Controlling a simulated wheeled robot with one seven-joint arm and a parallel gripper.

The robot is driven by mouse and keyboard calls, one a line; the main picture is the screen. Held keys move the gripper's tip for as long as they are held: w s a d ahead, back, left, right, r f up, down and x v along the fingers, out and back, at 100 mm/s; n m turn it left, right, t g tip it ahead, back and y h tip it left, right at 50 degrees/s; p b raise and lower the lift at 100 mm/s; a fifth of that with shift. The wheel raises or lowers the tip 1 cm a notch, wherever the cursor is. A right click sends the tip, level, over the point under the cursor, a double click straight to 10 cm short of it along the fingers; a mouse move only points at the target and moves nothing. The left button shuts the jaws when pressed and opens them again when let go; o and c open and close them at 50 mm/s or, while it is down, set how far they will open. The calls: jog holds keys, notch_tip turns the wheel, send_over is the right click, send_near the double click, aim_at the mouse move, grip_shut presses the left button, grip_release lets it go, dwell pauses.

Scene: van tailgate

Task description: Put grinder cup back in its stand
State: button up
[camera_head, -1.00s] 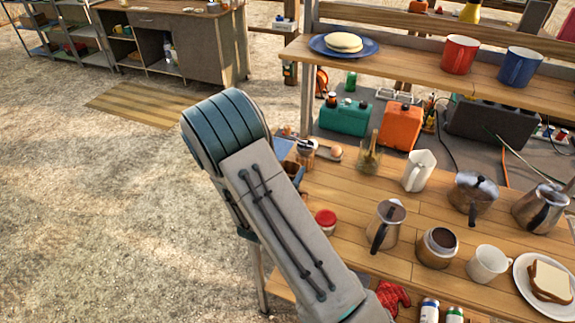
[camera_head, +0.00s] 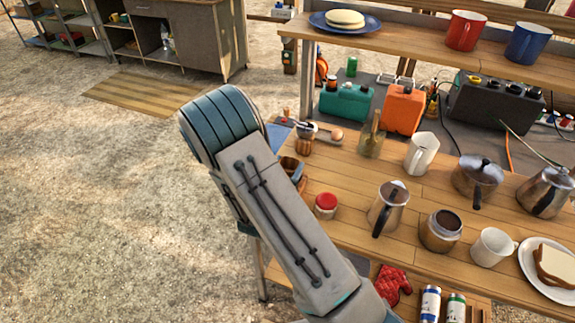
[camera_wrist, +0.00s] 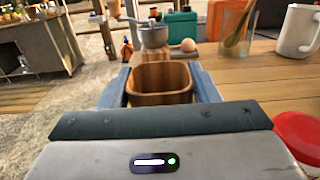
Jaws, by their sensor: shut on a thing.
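My gripper (camera_wrist: 160,88) has its two blue-grey fingers on either side of a wooden cup with an open top, the grinder cup (camera_wrist: 160,99), and is shut on it. The cup also shows in the head view (camera_head: 293,168), partly behind my arm, at the table's left end. A hand grinder (camera_wrist: 153,35) with a metal bowl and a crank stands just beyond the cup, on a wooden lower part; it also shows in the head view (camera_head: 306,131). The cup's underside is hidden. I cannot tell whether the cup touches the wooden part behind it.
A glass with wooden utensils (camera_head: 371,140), a white mug (camera_head: 421,153) and a red-lidded jar (camera_head: 326,205) stand to the right. Metal pots fill the table further right. The ground left of the table is open.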

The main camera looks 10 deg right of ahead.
jog(key=shift+f+b, duration=1.35)
jog(key=shift+f, duration=0.55)
jog(key=o, duration=1.1)
jog(key=shift+s+a, duration=0.1)
jog(key=b+v, duration=0.2)
jog(key=v, duration=1.1)
jog(key=shift+s, duration=0.25)
jog(key=shift+a, duration=0.15)
